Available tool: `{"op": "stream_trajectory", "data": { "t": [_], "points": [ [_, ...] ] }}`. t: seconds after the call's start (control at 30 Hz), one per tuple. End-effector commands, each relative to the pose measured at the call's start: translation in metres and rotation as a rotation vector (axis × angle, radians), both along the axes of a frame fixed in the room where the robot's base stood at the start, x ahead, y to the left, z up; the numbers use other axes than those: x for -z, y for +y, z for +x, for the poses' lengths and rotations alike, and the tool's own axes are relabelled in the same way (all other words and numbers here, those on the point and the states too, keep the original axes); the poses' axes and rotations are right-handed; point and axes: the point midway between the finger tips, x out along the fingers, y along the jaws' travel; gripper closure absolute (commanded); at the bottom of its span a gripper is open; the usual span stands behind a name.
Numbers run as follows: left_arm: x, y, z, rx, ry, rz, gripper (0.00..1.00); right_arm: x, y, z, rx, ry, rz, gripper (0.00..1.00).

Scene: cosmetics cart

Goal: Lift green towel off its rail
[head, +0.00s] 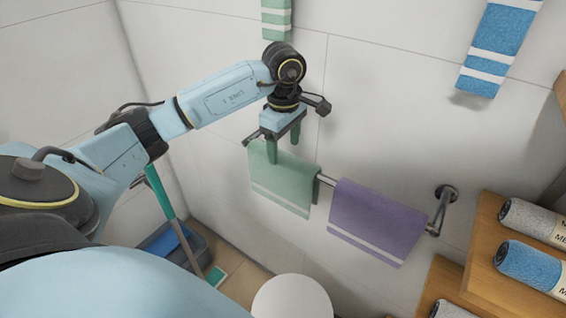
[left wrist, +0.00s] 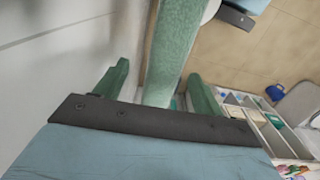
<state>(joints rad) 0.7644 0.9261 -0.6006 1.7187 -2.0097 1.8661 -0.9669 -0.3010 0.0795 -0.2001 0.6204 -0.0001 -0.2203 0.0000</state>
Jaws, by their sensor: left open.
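The green towel (head: 283,182) hangs over the left part of a metal wall rail (head: 325,180), with a pale stripe near its lower edge. My left gripper (head: 283,152) is open and points down at the towel's top edge, its green fingers near the fold. In the left wrist view the towel (left wrist: 172,45) shows as a green strip between and beyond the two open fingers. Whether either finger touches it I cannot tell. The rail under the towel is hidden. My right gripper is not in view.
A purple towel (head: 375,222) hangs on the same rail to the right. A wooden shelf (head: 490,240) with rolled towels stands at the far right. A blue towel (head: 498,45) hangs higher on the wall. A bucket (head: 180,246) and a mop handle (head: 160,192) stand below left.

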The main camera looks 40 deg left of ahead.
Motion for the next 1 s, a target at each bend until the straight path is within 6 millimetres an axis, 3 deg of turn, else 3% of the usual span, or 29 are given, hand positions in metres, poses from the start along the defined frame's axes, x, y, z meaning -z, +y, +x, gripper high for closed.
{"op": "stream_trajectory", "data": {
  "t": [0.4, 0.7, 1.0],
  "points": [
    [0.048, -0.002, -0.007, -0.001, 0.002, -0.003, 0.31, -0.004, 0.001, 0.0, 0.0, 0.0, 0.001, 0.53],
    [0.053, -0.001, -0.007, 0.0, 0.0, -0.001, 0.31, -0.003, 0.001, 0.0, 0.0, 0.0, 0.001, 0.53],
    [0.053, -0.001, -0.007, 0.0, 0.0, -0.001, 0.69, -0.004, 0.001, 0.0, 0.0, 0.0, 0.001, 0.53]
  ]
}}
